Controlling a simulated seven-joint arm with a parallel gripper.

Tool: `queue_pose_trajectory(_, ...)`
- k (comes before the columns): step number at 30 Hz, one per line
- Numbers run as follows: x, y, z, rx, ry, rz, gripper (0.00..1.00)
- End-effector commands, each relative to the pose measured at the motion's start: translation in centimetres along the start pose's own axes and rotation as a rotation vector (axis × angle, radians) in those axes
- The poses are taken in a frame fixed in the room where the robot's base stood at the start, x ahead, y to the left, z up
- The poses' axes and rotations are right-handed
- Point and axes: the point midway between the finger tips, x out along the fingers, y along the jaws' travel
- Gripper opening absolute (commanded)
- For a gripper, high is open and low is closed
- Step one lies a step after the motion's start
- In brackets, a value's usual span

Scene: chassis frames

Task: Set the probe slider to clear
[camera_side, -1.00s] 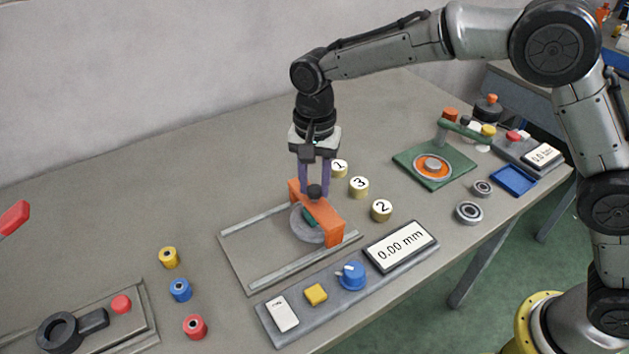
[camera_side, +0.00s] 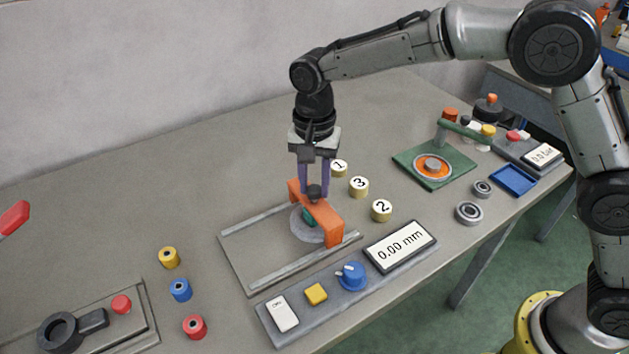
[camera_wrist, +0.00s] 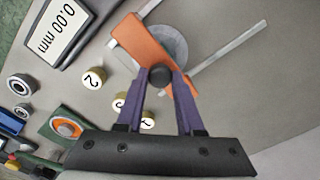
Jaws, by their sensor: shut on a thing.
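The probe slider is an orange bridge (camera_side: 325,219) across a grey rail frame (camera_side: 233,262). A black knob (camera_side: 314,191) stands on top of the bridge. My gripper (camera_side: 314,188), with purple fingers, is shut on this knob. The wrist view shows the knob (camera_wrist: 160,76) between the two fingertips, with the orange bridge (camera_wrist: 142,47) beyond it. A round grey disc (camera_side: 303,226) lies under the bridge, with a small green part beside it, partly hidden. I see no mark for the clear position.
A panel in front holds a display (camera_side: 400,246) reading 0.00 mm, a blue knob (camera_side: 352,276), a yellow button (camera_side: 316,294) and a white switch (camera_side: 282,313). Numbered cylinders (camera_side: 358,187) stand just right of the bridge. The left part of the rail frame is free.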

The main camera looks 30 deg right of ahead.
Motion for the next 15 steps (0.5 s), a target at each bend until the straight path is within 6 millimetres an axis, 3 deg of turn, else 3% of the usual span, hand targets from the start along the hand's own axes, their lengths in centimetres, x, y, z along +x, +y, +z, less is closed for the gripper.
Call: queue_pose_trajectory(15,-0.1,-8.1,7.9,-0.002,0.000,-0.005,0.00)
